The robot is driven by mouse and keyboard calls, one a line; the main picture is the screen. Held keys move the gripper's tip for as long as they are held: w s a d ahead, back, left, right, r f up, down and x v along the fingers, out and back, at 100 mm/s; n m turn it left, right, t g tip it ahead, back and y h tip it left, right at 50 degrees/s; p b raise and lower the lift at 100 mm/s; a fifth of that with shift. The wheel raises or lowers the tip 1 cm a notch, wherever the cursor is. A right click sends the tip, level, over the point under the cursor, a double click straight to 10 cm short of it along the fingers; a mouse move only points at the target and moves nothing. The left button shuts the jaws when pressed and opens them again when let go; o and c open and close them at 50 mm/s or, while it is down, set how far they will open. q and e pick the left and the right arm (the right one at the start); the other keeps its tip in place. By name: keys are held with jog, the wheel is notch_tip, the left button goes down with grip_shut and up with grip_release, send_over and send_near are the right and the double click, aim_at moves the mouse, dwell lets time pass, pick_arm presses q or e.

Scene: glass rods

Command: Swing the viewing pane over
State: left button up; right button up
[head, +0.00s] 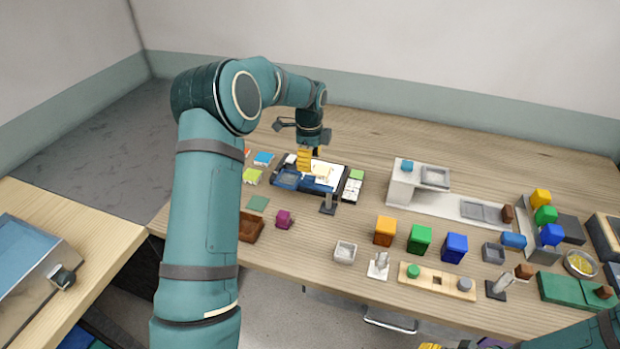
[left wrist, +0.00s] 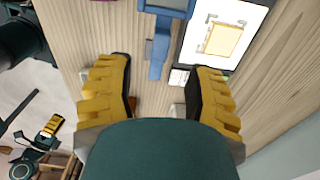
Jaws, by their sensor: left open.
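A dark board (head: 338,196) lies on the wooden table, with a white sheet bearing a pale yellow square (head: 323,172). A blue-framed piece (head: 285,178), which looks like the viewing pane, is at the board's left side, with a blue bar (head: 318,186) along the front. In the left wrist view, the blue frame (left wrist: 168,6) and bar (left wrist: 157,58) show at the top. My left gripper (head: 306,160) is above the board's back part, open and empty, its yellow fingers apart. My right gripper (head: 460,345) is mostly cut off at the head view's bottom edge.
Small coloured tiles (head: 252,176) lie left of the board. The table behind the board is clear.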

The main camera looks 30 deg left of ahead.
aim_at(309, 177)
pick_arm(q)
notch_tip(309, 177, down, 7)
jog(key=shift+f, duration=0.15)
jog(key=shift+o, duration=0.2)
grip_shut()
